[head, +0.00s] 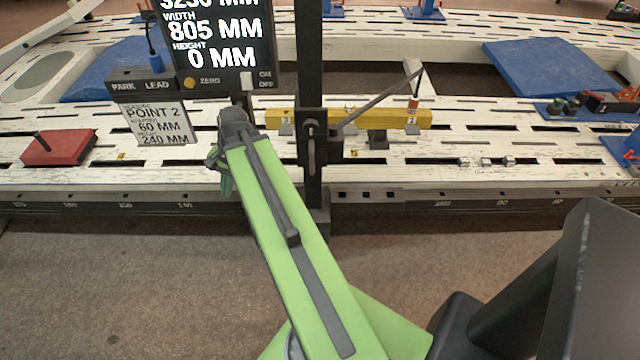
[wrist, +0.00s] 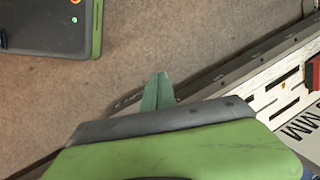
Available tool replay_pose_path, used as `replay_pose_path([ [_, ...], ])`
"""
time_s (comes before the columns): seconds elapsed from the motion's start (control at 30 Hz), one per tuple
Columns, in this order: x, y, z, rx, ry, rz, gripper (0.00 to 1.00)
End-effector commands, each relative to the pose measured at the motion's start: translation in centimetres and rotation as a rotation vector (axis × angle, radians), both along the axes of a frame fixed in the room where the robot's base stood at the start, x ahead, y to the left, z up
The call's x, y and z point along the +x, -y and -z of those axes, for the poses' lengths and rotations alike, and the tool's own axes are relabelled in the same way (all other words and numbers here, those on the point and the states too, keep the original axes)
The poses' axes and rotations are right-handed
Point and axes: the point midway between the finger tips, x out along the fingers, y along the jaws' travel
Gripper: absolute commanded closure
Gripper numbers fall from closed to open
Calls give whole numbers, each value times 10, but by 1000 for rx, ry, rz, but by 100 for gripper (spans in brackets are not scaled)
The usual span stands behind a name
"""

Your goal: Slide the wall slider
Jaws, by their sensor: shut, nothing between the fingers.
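A dark display panel (head: 216,50) stands upright at the upper left of the head view. A small pale slider knob (head: 247,81) sits at its lower right, beside the ON and OFF marks. I cannot tell for certain that this is the wall slider. My gripper (head: 225,187) is just below the panel, in front of the bench, apart from the knob in the picture. The arm partly hides it. In the wrist view my gripper (wrist: 161,77) has its green fingers together, empty, over the brown floor. The knob is not in the wrist view.
A black post (head: 310,60) stands right of the panel, with a yellow beam (head: 375,118) across it. A red block (head: 58,147) lies left on the slotted bench (head: 540,140).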

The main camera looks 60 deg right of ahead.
Motion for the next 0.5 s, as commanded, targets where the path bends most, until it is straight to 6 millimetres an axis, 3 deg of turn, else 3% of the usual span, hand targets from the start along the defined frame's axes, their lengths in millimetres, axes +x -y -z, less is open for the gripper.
replay_pose_path([
  [0.03,-15,40,24,49,3,182,100],
  [0.1,-38,88,36,131,7,444,100],
  [0.3,-124,210,61,389,33,1131,100],
  [0.4,-166,252,67,506,51,1382,100],
  [0.5,-198,277,69,592,65,1548,100],
])
